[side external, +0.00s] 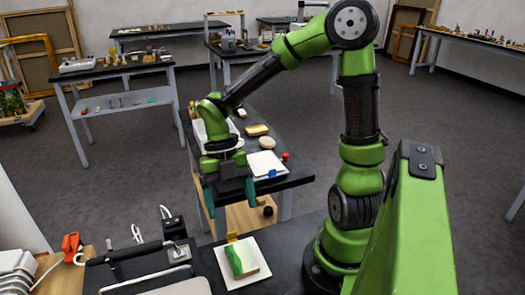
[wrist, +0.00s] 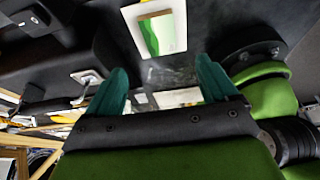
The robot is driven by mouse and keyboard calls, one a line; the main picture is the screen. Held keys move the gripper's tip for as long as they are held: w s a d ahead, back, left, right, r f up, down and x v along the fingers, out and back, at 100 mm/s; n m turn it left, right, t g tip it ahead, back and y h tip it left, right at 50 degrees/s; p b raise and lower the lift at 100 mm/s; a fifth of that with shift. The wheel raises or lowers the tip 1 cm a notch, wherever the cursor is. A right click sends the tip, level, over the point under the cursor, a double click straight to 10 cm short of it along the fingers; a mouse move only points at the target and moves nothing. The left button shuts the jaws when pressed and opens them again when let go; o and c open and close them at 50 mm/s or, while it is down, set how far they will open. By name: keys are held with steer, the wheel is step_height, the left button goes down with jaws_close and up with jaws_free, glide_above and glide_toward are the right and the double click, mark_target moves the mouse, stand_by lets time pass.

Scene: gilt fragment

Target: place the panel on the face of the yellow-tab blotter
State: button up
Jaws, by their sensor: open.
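The panel (side external: 240,260), a small block with a green and cream face, lies on the white yellow-tab blotter (side external: 257,244) on the dark bench at the front. The yellow tab (side external: 231,237) shows at the blotter's far edge. In the wrist view the panel (wrist: 165,35) and the blotter (wrist: 132,24) are near the top, beyond my fingertips. My gripper (side external: 229,200) points down, open and empty, above and behind the blotter in the side view. Its teal fingers stand wide apart in the wrist view (wrist: 157,78). Nothing is between them.
A second white blotter with a blue tab (side external: 267,164) lies on the table behind my gripper, near a red knob (side external: 285,156) and a round tan piece (side external: 267,142). A dark case with a handle (side external: 145,265) stands left of the yellow-tab blotter. My arm's base is close on its right.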

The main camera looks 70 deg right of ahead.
step_height(320, 180, up, 12)
steer(key=s+a+m+t+h, duration=0.1)
steer(key=m+t, duration=0.9)
steer(key=m, duration=2.1)
steer(key=shift+s+a+r, duration=0.15)
steer(key=shift+s+a, duration=0.15)
steer(key=shift+s, duration=0.3)
